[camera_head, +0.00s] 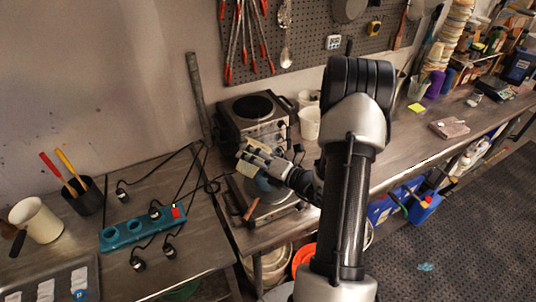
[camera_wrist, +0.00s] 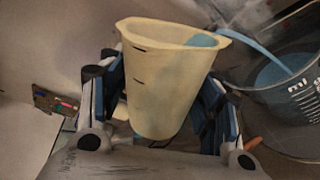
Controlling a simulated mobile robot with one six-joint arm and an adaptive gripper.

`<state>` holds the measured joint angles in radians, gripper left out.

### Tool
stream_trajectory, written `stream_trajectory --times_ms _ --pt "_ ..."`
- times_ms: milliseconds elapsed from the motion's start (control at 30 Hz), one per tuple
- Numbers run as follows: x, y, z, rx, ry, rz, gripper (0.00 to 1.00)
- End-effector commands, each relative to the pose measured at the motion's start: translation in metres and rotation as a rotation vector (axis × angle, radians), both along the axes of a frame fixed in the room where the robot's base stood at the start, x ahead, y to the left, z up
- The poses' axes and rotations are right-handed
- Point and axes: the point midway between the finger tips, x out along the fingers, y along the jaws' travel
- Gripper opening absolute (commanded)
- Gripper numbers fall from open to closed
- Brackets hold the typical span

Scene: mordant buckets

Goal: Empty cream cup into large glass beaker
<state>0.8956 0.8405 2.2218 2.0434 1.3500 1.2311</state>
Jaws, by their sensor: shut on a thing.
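In the wrist view my gripper (camera_wrist: 155,100) is shut around a cream cup (camera_wrist: 165,75), one finger on each side. The cup is tilted, and blue liquid (camera_wrist: 203,41) lies at its lip. A blue stream (camera_wrist: 255,48) runs from the lip to the right into a large clear beaker (camera_wrist: 308,100) with white markings, which holds blue contents. In the head view my gripper (camera_head: 270,160) holds the cream cup (camera_head: 245,170) over the beaker area near the hot plate. The beaker (camera_head: 262,187) is partly hidden there by my gripper.
A hot plate (camera_head: 255,115) stands behind my gripper, with a white cup (camera_head: 310,122) to its right. A teal power strip (camera_head: 143,230) with cables lies on the left bench. A cream jug (camera_head: 36,222) and a black tool holder (camera_head: 84,196) stand further left.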

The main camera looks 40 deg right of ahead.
Motion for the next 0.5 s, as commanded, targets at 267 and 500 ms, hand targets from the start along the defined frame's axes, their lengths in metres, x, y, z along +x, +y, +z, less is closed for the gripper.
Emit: stream_trajectory --times_ms 267,500 --pt "0.0002 -0.0007 0.0010 0.018 0.005 -0.001 0.27" --pt "0.0003 -0.0013 0.0021 0.036 0.010 0.000 0.27"
